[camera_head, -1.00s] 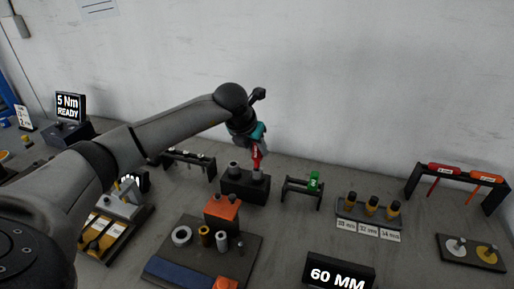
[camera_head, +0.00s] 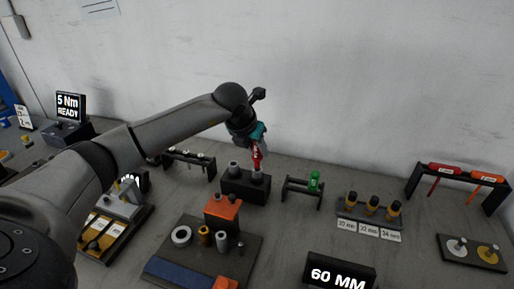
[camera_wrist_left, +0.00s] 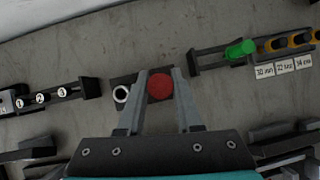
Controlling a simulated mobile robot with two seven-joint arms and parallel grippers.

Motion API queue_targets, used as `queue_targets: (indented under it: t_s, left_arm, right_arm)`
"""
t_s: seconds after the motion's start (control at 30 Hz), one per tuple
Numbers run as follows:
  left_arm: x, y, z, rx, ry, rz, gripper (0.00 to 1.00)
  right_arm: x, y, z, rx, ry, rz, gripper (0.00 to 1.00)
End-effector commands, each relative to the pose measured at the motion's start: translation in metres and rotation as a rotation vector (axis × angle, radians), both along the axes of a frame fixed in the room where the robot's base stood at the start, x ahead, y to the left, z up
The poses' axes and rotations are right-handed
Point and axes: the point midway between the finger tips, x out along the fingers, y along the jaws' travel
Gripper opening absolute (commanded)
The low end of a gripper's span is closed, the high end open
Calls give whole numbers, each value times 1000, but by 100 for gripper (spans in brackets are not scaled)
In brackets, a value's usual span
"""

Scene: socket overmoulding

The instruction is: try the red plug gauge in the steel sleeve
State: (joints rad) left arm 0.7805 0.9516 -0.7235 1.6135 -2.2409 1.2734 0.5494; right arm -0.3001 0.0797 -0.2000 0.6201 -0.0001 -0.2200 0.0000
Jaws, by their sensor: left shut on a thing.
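My left gripper (camera_head: 258,146) is shut on the red plug gauge (camera_head: 257,160) and holds it upright over the right end of a black block (camera_head: 244,188). A grey steel sleeve (camera_head: 257,176) stands in the block right under the gauge. I cannot tell whether the gauge tip is inside it or just above it. A second grey sleeve (camera_head: 233,168) stands at the block's left end, and its open ring (camera_wrist_left: 121,94) shows in the left wrist view. There the round red gauge end (camera_wrist_left: 160,87) sits between the fingers and hides the sleeve below. My right gripper is not in view.
A low black stand with a green gauge (camera_head: 314,180) is to the right. A rack with black-and-yellow pieces (camera_head: 371,206) stands further right. In front is a dark tray (camera_head: 176,266) with an orange block and rings. A black rack (camera_head: 190,157) stands behind left.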

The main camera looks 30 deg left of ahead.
Motion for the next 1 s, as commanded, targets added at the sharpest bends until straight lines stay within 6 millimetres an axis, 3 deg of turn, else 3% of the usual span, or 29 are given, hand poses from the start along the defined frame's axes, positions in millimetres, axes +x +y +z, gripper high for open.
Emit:
queue_targets:
  t_s: [1.0]
  left_arm:
    - [0,0,-5,0,0,0,0]
  right_arm:
    - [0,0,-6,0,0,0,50]
